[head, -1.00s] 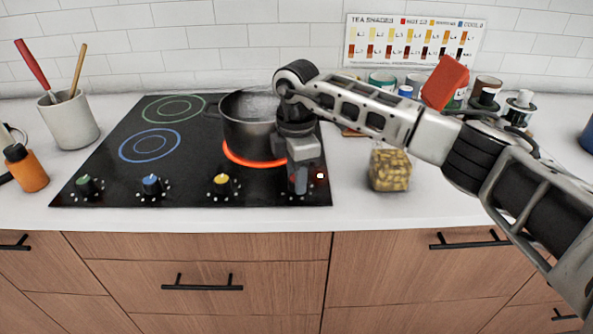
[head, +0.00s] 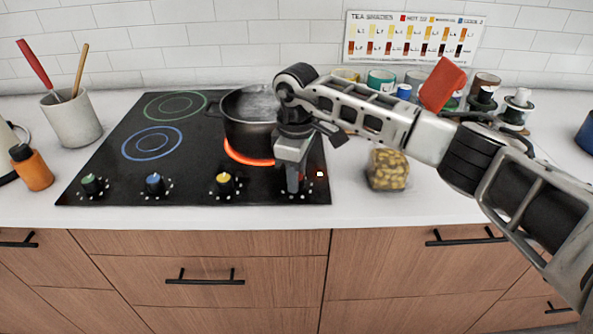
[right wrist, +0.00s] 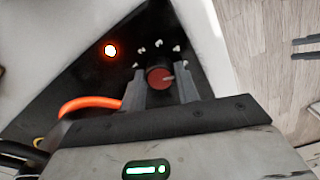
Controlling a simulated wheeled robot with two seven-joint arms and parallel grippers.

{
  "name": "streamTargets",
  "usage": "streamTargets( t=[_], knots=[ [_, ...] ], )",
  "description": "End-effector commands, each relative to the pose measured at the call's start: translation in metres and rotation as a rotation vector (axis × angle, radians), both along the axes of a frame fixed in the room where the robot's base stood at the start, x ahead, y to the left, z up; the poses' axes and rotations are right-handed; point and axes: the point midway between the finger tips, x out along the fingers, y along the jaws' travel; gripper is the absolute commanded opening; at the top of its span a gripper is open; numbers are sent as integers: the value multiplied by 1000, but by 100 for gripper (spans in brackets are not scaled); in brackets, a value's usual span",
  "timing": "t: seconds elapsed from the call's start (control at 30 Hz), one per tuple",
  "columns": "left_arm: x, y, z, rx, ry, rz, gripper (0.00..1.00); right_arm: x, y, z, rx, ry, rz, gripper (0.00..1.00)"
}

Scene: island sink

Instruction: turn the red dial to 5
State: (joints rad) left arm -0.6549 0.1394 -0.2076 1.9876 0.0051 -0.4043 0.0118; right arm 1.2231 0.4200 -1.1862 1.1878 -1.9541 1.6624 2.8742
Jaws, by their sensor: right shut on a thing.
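The red dial (right wrist: 159,77) shows in the right wrist view between the fingers of my right gripper (right wrist: 161,90), which is shut on it. A pale pointer mark on its face points to the right side of the picture. Several small white marks curve around the dial; I cannot read any numbers on them. In the head view my right gripper (head: 296,182) reaches down at the front right of the black cooktop (head: 120,178) and hides the dial. My left gripper is not in view.
A dark pot (head: 248,118) stands on the glowing orange burner, close behind my gripper. Yellow (head: 224,182), blue (head: 155,183) and green (head: 91,184) dials sit to the left. A jar of yellow pieces (head: 387,170) stands to the right.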

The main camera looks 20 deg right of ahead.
Motion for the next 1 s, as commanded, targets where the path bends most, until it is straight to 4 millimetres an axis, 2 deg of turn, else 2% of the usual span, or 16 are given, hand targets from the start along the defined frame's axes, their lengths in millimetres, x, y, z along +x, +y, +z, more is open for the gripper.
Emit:
streamTargets(
  t=[0.47,0.5,0.57,0.87,1.0],
  knots=[
    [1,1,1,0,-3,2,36,1,-1,1,-1,-3,-16,9],
    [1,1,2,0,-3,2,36,1,-1,1,-1,-3,-16,37],
    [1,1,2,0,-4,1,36,1,-1,1,0,-2,-16,53],
    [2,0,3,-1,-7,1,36,0,0,1,0,-1,-15,53],
    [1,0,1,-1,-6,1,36,1,0,12,0,-3,-15,53]
  ],
)
